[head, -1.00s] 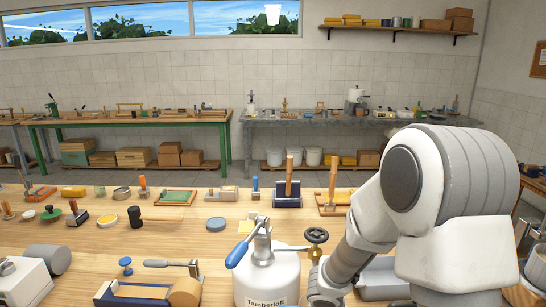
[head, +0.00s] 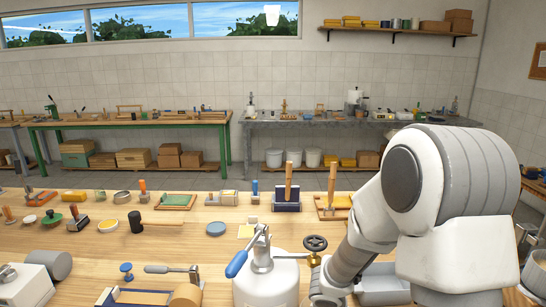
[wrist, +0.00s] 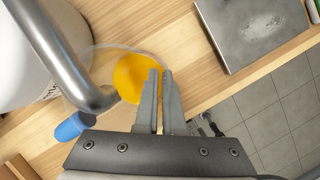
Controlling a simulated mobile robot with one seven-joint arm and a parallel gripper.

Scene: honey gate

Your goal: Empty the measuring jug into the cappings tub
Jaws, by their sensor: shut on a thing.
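In the wrist view my gripper (wrist: 160,75) is shut, its two fingers close together at the edge of a clear, round vessel that looks like the measuring jug (wrist: 108,50). Yellow-orange honey (wrist: 134,78) shows in it, beside the fingertips. The jug's far side is partly behind a thick metal tube (wrist: 62,55). I cannot make out the cappings tub for certain in either view.
A grey box (head: 385,280) is partly behind my arm. Tools crowd the bench's back.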

